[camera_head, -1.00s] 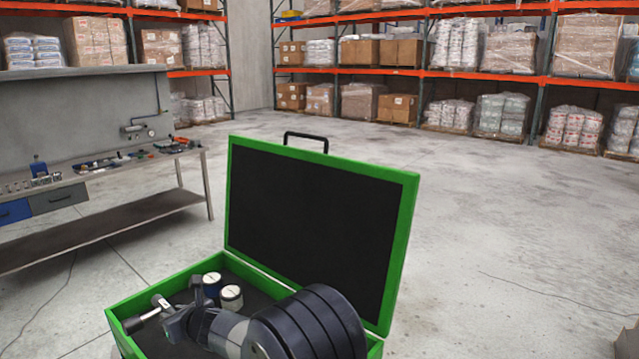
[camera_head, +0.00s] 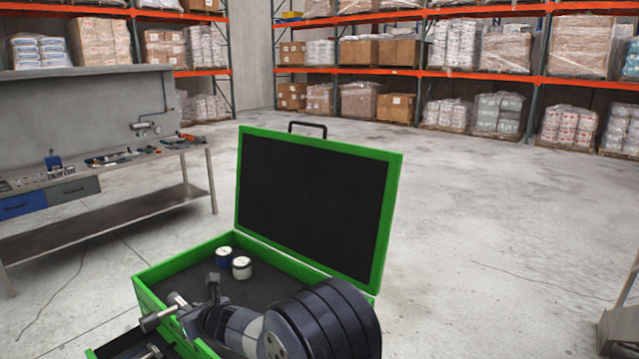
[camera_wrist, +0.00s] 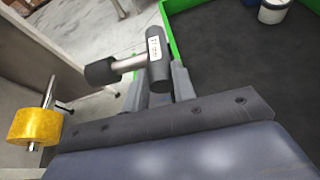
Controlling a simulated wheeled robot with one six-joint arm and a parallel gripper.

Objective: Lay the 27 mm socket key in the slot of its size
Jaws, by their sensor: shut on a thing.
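The socket key is a grey bar with a crosswise head and a small white label; it shows in the wrist view (camera_wrist: 128,62) and in the head view (camera_head: 157,317). My gripper (camera_head: 192,306) is shut on its head, with the shaft sticking out to the left; the fingers also show in the wrist view (camera_wrist: 160,88). The label is too small to read. The key is above the left side of an open green case (camera_head: 180,264). A dark compartment (camera_head: 118,342) juts out at its lower left, with a metal piece (camera_head: 151,352) in it. No marked slot is discernible.
A workbench (camera_head: 110,173) is at the left. A yellow cylinder (camera_wrist: 35,125) on a rod shows in the wrist view. Open floor lies right.

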